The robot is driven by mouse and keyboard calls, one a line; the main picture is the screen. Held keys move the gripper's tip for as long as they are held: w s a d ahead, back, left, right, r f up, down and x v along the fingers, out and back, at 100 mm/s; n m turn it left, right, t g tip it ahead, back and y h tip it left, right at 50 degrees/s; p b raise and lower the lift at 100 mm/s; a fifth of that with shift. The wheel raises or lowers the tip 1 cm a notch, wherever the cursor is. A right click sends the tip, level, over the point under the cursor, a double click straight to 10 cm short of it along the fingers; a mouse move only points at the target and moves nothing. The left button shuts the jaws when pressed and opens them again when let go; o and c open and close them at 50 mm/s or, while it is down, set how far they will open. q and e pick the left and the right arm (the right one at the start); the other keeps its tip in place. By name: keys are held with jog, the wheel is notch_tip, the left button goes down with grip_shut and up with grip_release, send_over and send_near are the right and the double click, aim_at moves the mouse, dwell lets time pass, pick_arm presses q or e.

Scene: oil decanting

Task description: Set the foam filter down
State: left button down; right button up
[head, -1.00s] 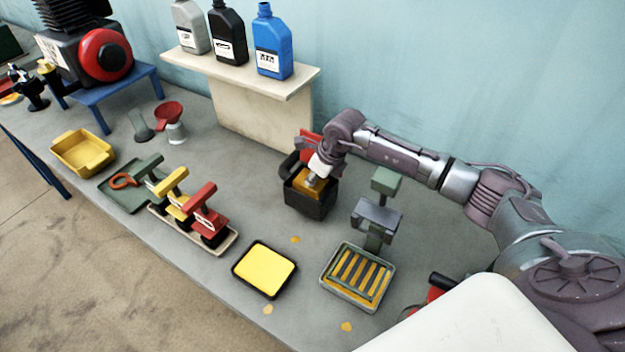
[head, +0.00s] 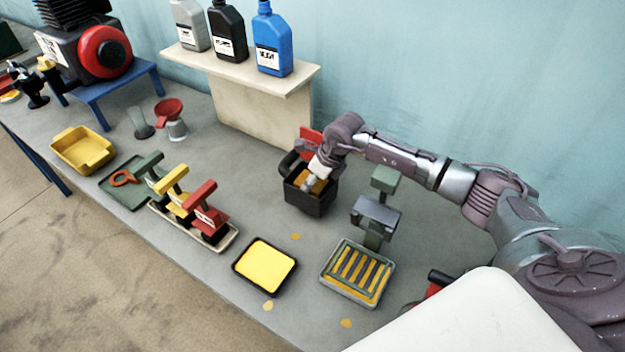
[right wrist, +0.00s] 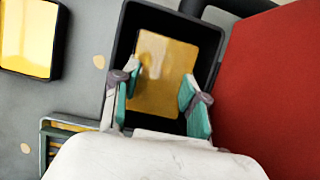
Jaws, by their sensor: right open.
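An amber rectangular slab (right wrist: 165,75), which looks like the foam filter, lies flat inside a black open box (head: 308,203). In the head view the slab shows only partly, behind my fingers. My right gripper (head: 312,184) points down into the box from above. In the right wrist view its two teal-padded fingers (right wrist: 158,98) are spread apart, one near each side of the slab's near end. The slab appears free between them, though contact is hard to judge. My left gripper is not in view.
A black tray with a yellow surface (head: 265,266) and a tray with slats (head: 358,274) stand in front. A green stand (head: 376,220) is right of the box. A red panel (right wrist: 270,90) is close beside it. Bottles (head: 271,45) stand on a shelf behind.

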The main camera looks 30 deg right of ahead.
jog(key=b+v, duration=0.3)
jog(key=v, duration=0.9)
jog(key=shift+b, duration=0.4)
dwell(0.3)
